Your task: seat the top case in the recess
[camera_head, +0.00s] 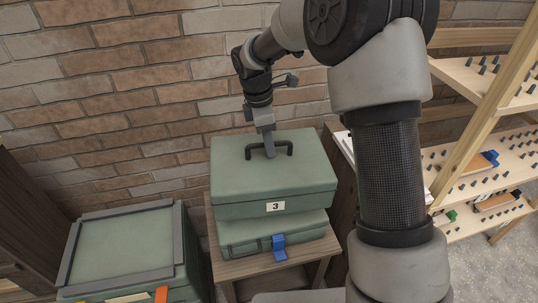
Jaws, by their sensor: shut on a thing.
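The top case is a green box (245,185) with a dark handle (286,149) on its lid and a white label reading 3 on its front. My gripper (269,152) is shut on the handle from above. The case is over another green case (243,240) with a blue latch, on a small wooden stand (226,270). I cannot tell whether the two cases touch. At the lower left is a green case with a raised grey frame (177,236) around its flat top, forming a recess (122,244). The recess is empty.
A brick wall (130,90) stands close behind the cases. Pegged wooden shelves (480,150) are at the right, and a dark wooden piece (30,210) is at the left edge. A narrow gap separates the stand from the framed case.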

